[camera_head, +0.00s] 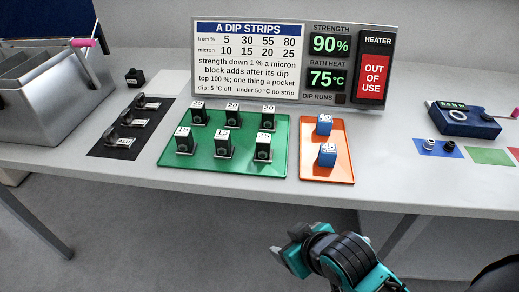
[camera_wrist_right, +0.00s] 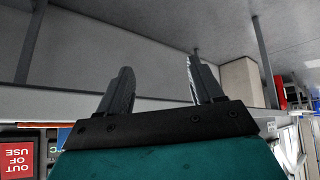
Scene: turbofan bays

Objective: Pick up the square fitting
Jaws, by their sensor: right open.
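Two small fittings lie on a blue mat (camera_head: 454,154) at the right of the bench: a silver fitting (camera_head: 429,144) and a dark fitting (camera_head: 449,146). They are too small for me to tell which is square. My right gripper (camera_head: 284,252) is in front of the bench and below its top, well to the left of the fittings and apart from them. In the right wrist view its two fingers (camera_wrist_right: 160,82) are spread with nothing between them. My left gripper is not in view.
A green tray (camera_head: 212,171) holds several black numbered blocks. An orange tray (camera_head: 318,175) holds two blue blocks. A blue case (camera_head: 470,125) with a ring stands behind the fittings. A metal tank (camera_head: 45,100) is at left. Green mat (camera_head: 488,156) is bare.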

